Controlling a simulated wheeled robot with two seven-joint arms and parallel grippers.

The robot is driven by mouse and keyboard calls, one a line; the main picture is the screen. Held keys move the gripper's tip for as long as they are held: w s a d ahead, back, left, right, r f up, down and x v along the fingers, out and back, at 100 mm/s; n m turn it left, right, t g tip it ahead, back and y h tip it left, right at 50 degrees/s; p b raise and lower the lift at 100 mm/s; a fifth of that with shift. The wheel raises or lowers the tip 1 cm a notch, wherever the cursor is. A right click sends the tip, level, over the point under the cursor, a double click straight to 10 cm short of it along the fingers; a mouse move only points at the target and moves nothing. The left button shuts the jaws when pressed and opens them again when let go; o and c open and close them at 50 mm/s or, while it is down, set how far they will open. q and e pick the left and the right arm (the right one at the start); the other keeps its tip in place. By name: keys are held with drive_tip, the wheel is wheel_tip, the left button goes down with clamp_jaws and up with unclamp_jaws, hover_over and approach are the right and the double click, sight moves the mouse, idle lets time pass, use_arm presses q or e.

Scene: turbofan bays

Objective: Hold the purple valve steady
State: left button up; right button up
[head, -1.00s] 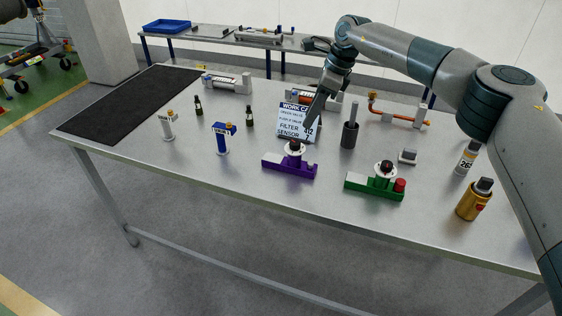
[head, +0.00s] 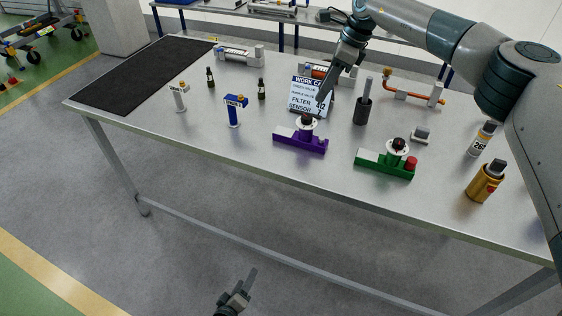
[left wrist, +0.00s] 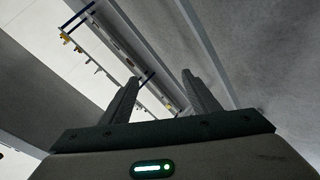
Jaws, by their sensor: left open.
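The purple valve (head: 301,142) sits upright on the metal table near its front edge, with a white disc and a dark red knob on top. My right gripper (head: 323,97) points down just behind and above it, in front of the white work card (head: 303,97), apart from the valve. Its fingers overlap in this view, so I cannot tell if they are parted. My left gripper (head: 248,277) is low at the bottom of the head view, in front of the table and far from the valve. In the left wrist view its two fingers (left wrist: 160,82) stand apart with nothing between them.
A green valve (head: 386,162) with a red button stands right of the purple one. A blue stand (head: 234,111) is to its left, a dark cylinder (head: 362,108) behind right. A gold can (head: 485,181) is near the right front. The table edge (head: 250,163) lies between my left gripper and the valve.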

sight(312, 123)
use_arm(q)
drive_tip(key=w+r+n+t+y, duration=0.2)
drive_tip(key=w+r+n, duration=0.45)
drive_tip(key=r, duration=0.65)
drive_tip(key=w+d+r+n+t+y, duration=0.1)
drive_tip(key=w+r+n+t+y, duration=0.15)
drive_tip(key=w+r+n, duration=0.75)
drive_tip(key=r+n+t+y, duration=0.1)
drive_tip(key=r+n+t, duration=0.35)
drive_tip(key=r, duration=1.05)
drive_tip(key=w+d+g+h, duration=0.1)
drive_tip(key=d+h, duration=0.1)
drive_tip(key=h, duration=0.1)
drive_tip(key=w+d+r+g+h, duration=0.1)
drive_tip(key=w+d+h, duration=0.1)
drive_tip(key=d+h, duration=0.1)
drive_tip(key=w+d+r+g+h, duration=0.1)
drive_tip(key=d+g+h, duration=0.1)
drive_tip(key=d+h, duration=0.1)
drive_tip(key=shift+w+d+r+h, duration=0.15)
drive_tip(key=shift+w+r+h, duration=0.1)
drive_tip(key=shift+w+h, duration=0.2)
drive_tip(key=shift+s+d+r+g+h, duration=0.15)
drive_tip(key=shift+d+g+h, duration=0.5)
drive_tip(key=shift+h, duration=0.35)
drive_tip(key=x, duration=1.7)
drive_tip(key=shift+w+d, duration=0.1)
drive_tip(key=shift+w, duration=0.1)
